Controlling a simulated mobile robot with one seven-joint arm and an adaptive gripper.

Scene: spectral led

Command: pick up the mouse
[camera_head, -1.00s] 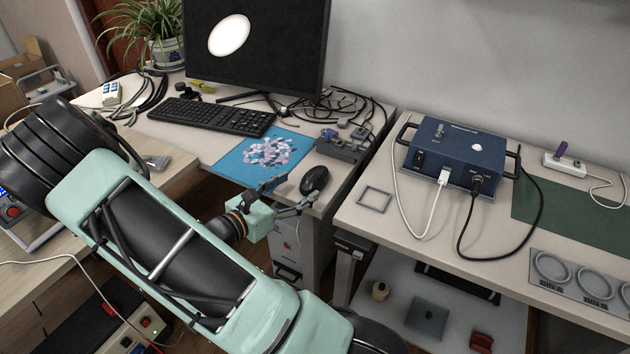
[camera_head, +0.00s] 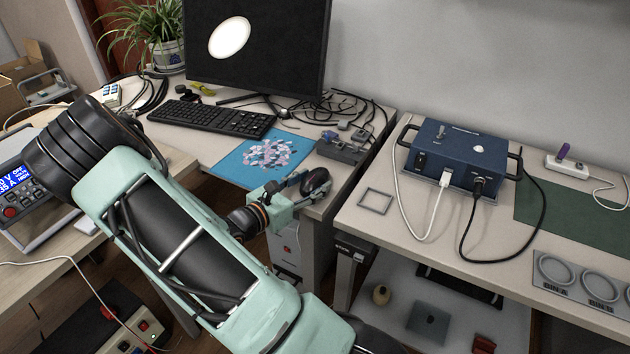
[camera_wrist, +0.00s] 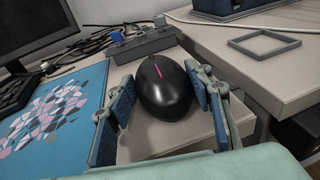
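In the wrist view the mouse (camera_wrist: 163,90) sits between the two fingers of my gripper (camera_wrist: 160,108). The left finger pad is apart from the mouse by a small gap. The right finger is close to its right side; I cannot tell if it touches. In the head view my gripper (camera_head: 308,192) is around the mouse at desk height. The gripper is open, with the mouse still on the desk.
A blue patterned mouse pad (camera_head: 262,158) lies left of the mouse. A grey organizer box (camera_head: 343,150) stands just behind it. A keyboard (camera_head: 212,118) and monitor (camera_head: 258,45) are farther back. A gap separates this desk from the right table, which holds a square frame (camera_head: 376,201).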

